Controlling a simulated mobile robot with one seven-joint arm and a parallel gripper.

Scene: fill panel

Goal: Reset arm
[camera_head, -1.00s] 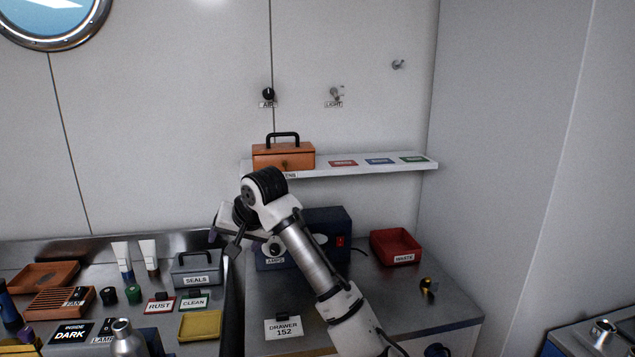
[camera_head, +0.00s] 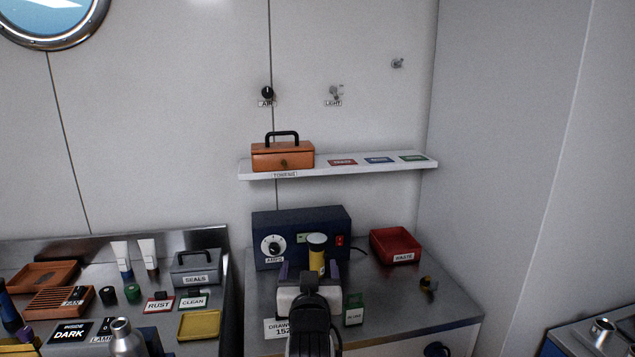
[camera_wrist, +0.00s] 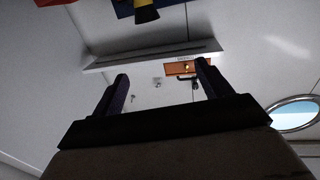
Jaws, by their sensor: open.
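My gripper (camera_head: 308,270) is low over the right-hand bench, in front of the blue power box (camera_head: 300,225). In the wrist view its two dark fingers (camera_wrist: 160,88) are wide apart with nothing between them. A yellow cylinder with a grey top (camera_head: 317,258) shows just beyond the fingers in the head view, its lower part hidden by my gripper. A yellow and black piece (camera_wrist: 146,12) shows at the top edge of the wrist view, apart from the fingers. My arm is folded in close at the bottom of the head view.
A green box (camera_head: 354,311) stands close to the right of my gripper. A red waste bin (camera_head: 396,246) is at the back right. A shelf (camera_head: 340,170) with an orange toolbox (camera_head: 283,156) is on the wall above. A grey seals box (camera_head: 196,268) stands to the left.

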